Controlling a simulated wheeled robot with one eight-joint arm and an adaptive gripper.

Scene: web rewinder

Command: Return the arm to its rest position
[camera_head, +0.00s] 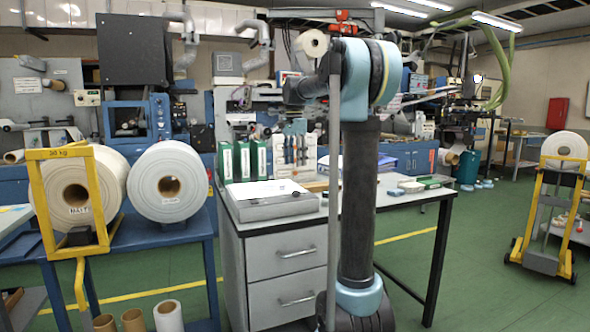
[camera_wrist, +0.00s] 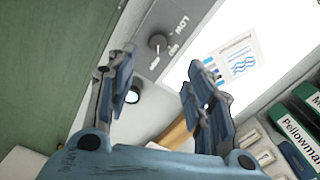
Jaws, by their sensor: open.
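My arm (camera_head: 360,190) stands upright in the middle of the head view, in front of the desk. Its blue upper joint is at the top, and a dark link bends left from there. My gripper (camera_wrist: 160,82) shows in the wrist view with its two blue fingers spread and nothing between them. I cannot make out its fingers clearly in the head view. Behind the fingers in the wrist view is a grey-edged light box (camera_wrist: 200,30) with a dark knob (camera_wrist: 158,44); the gap between fingers and box is hard to judge.
The light box also lies on the desk (camera_head: 400,190) in the head view (camera_head: 275,208). Green binders (camera_head: 243,160) stand behind it. White rolls (camera_head: 169,183) and a yellow frame (camera_head: 70,200) are at left. A yellow trolley (camera_head: 545,225) is at right; green floor between is open.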

